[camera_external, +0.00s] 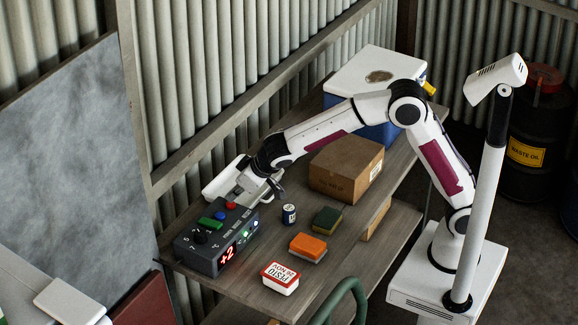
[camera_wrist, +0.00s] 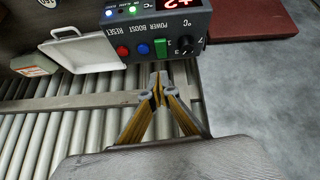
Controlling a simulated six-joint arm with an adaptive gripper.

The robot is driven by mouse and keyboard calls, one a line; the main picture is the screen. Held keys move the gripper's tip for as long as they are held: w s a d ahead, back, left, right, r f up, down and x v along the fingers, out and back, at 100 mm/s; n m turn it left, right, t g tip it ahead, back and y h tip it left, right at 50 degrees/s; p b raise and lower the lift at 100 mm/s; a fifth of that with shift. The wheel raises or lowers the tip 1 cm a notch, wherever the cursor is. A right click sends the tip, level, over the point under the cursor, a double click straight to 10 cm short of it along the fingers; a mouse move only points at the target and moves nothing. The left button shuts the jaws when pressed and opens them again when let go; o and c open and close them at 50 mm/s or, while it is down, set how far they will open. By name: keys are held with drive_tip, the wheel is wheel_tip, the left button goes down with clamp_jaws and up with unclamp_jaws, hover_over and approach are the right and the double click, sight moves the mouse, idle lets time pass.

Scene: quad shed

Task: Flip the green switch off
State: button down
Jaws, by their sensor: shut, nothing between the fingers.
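The dark grey control box (camera_external: 208,255) stands at the near left end of the wooden shelf, its red display reading +2. The green switch (camera_external: 211,223) is on its top, beside a blue button and a red button. In the wrist view, the green switch (camera_wrist: 160,48) sits under the word POWER, between the blue button (camera_wrist: 143,49) and a black knob (camera_wrist: 186,44). My gripper (camera_wrist: 158,82) is shut and empty, its tips just below the green switch in that view, with a gap in the picture. In the external view, my gripper (camera_external: 274,190) is behind the box.
A white tray (camera_wrist: 88,52) lies beside the box, against the corrugated wall. A small can (camera_external: 289,214), an orange sponge (camera_external: 308,247), a green sponge (camera_external: 327,219), a white-and-red box (camera_external: 280,278) and a cardboard box (camera_external: 346,168) stand on the shelf.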

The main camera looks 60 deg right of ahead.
drive_tip(key=shift+w+a+r+m, duration=0.25)
drive_tip(key=shift+w+m, duration=0.1)
drive_tip(key=shift+m, duration=0.25)
drive_tip(key=shift+f, duration=0.15)
hover_over(215, 225)
drive_tip(key=shift+s+d+f, duration=0.1)
drive_tip(key=shift+s+f, duration=0.1)
drive_tip(key=shift+f, duration=2.1)
drive_tip(key=shift+s+f, duration=0.2)
drive_tip(key=shift+f, duration=2.05)
drive_tip(key=shift+s+f, duration=0.15)
drive_tip(key=shift+f, duration=1.15)
drive_tip(key=shift+s+f, duration=0.25)
drive_tip(key=shift+f, duration=0.3)
drive_tip(key=shift+r, duration=0.4)
